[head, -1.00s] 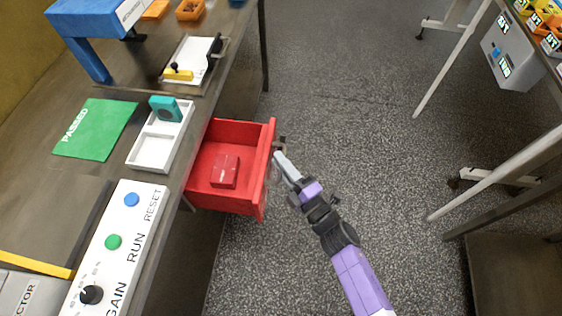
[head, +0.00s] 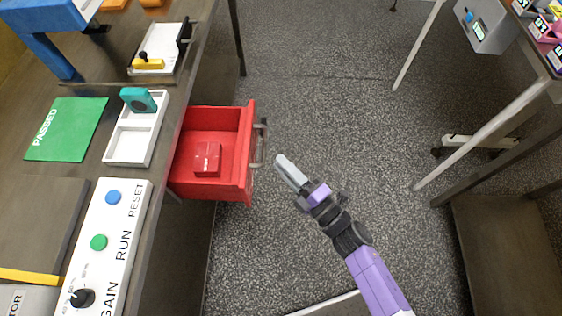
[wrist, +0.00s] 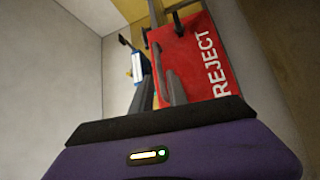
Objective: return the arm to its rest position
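My gripper (head: 281,160) is in the air over the floor, just right of the open red drawer and clear of its handle (head: 259,143). In the wrist view my two fingers (wrist: 160,84) stand apart with nothing seen between them. The purple and black arm reaches in from the lower right of the head view. The red drawer (head: 245,160) is pulled out from under the bench and holds a small red box (head: 207,159). The wrist view shows its red front (wrist: 196,62), marked REJECT.
The bench (head: 80,138) on the left carries a button panel (head: 105,255), a green PASSED mat (head: 66,130) and a white two-part tray (head: 132,146) with a teal object (head: 137,99). A second table (head: 530,85) stands at right. The floor between is clear.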

